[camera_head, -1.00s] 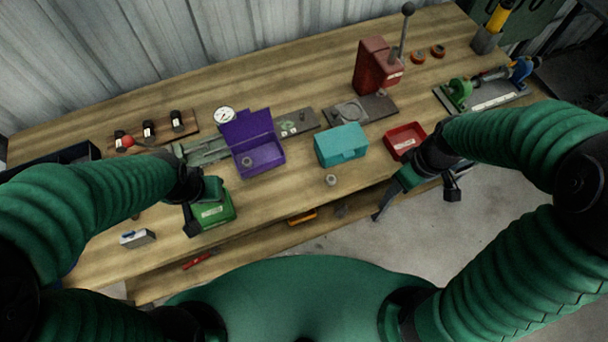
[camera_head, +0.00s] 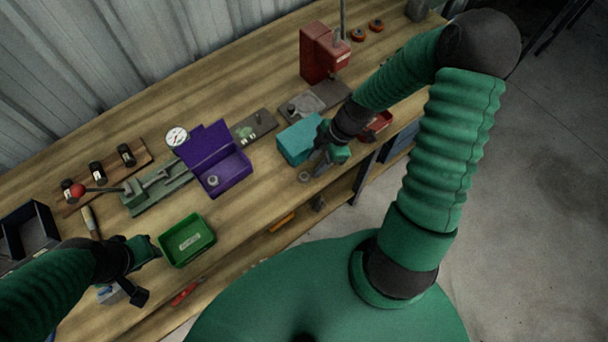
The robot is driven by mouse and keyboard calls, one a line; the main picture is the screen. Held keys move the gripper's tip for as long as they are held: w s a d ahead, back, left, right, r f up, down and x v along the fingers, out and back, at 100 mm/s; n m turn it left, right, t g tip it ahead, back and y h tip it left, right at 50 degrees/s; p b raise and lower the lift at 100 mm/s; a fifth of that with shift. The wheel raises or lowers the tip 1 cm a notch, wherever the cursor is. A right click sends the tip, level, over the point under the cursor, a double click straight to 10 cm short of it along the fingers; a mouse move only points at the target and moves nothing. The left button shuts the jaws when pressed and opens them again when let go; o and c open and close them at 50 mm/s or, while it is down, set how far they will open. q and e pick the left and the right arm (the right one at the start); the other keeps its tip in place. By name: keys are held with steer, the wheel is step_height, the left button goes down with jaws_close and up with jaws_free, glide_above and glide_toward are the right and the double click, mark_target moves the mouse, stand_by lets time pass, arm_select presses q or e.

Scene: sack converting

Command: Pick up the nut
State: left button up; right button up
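A small grey nut (camera_head: 304,176) lies on the wooden bench near its front edge, in front of the teal box. My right gripper (camera_head: 314,165) is low over the bench beside the teal box, its fingertips close to this nut. Its fingers look apart, with nothing seen between them; contact with the nut cannot be told. A second grey nut (camera_head: 213,180) sits inside the open purple box (camera_head: 232,171). My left gripper (camera_head: 156,254) is at the left edge of the green bin (camera_head: 211,238); its fingers are too small and dark to judge.
The teal box (camera_head: 296,138) stands right behind my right gripper, and a red bin (camera_head: 379,125) is partly hidden by my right arm. A red press (camera_head: 322,55) stands farther back. A green fixture (camera_head: 155,190) lies left of the purple box. Bench between the bins is clear.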

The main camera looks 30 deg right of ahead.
mark_target(306, 176)
steer(key=a+f, duration=0.1)
steer(key=f, duration=0.1)
steer(key=a+f, duration=0.2)
steer(key=shift+w+a+p, duration=0.1)
steer(key=shift+p, duration=0.3)
steer(key=shift+w+d+f, duration=0.1)
steer(key=shift+d+f, duration=0.15)
steer(key=shift+d, duration=0.15)
steer(key=shift+c, duration=0.6)
jaws_close()
